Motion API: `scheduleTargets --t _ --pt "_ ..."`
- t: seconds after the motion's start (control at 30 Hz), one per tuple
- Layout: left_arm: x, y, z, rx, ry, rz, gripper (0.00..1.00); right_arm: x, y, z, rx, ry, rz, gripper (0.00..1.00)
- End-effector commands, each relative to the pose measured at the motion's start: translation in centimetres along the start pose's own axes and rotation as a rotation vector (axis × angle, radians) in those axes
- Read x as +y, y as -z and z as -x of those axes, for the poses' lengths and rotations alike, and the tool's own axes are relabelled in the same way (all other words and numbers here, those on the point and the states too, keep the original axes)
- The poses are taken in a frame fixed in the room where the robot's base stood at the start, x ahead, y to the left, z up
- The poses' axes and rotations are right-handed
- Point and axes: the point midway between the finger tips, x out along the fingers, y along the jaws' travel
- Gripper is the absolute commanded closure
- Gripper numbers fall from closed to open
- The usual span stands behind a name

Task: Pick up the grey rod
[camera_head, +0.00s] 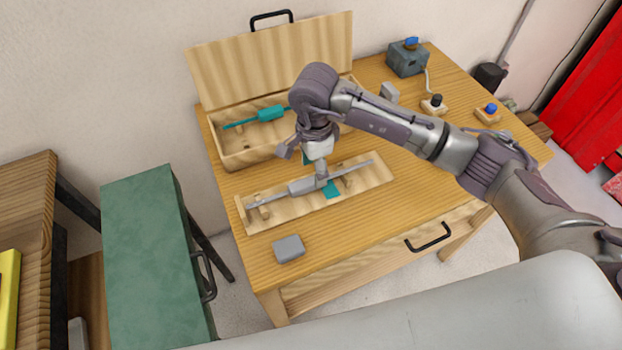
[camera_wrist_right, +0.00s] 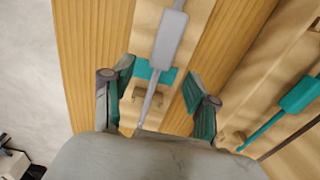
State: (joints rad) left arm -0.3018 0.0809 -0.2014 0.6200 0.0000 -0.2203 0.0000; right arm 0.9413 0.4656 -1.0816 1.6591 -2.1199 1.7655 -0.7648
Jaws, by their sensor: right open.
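The grey rod (camera_head: 301,187) has a thick middle and thin ends. It lies lengthwise along a shallow wooden tray, on small wooden supports. My right gripper (camera_head: 321,174) points down over the rod near its middle. In the right wrist view the open gripper (camera_wrist_right: 158,78) has its two teal-padded fingers on either side of the grey rod (camera_wrist_right: 169,40), with gaps to it. Whether the fingertips reach rod height is hard to tell. My left gripper is not in view.
The wooden tray (camera_head: 381,178) sits on a wooden table (camera_head: 450,185). Behind it, an open wooden box (camera_head: 236,155) holds a teal rod (camera_head: 271,113), also in the wrist view (camera_wrist_right: 298,97). A small grey block (camera_head: 288,248) lies in front. Devices with knobs stand back right.

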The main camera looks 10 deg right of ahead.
Motion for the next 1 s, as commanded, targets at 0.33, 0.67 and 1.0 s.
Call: scheduleTargets --t 0.33,0.67,1.0 --pt "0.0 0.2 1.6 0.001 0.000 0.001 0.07 -0.1 -0.1 -3.4 -0.001 0.000 0.000 0.42" --pt "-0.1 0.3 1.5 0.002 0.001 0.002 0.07 -0.1 -0.1 -3.4 -0.001 0.000 0.000 0.68" --pt "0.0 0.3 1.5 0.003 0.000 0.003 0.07 -0.1 -0.1 -3.4 -0.002 0.001 0.000 1.00"
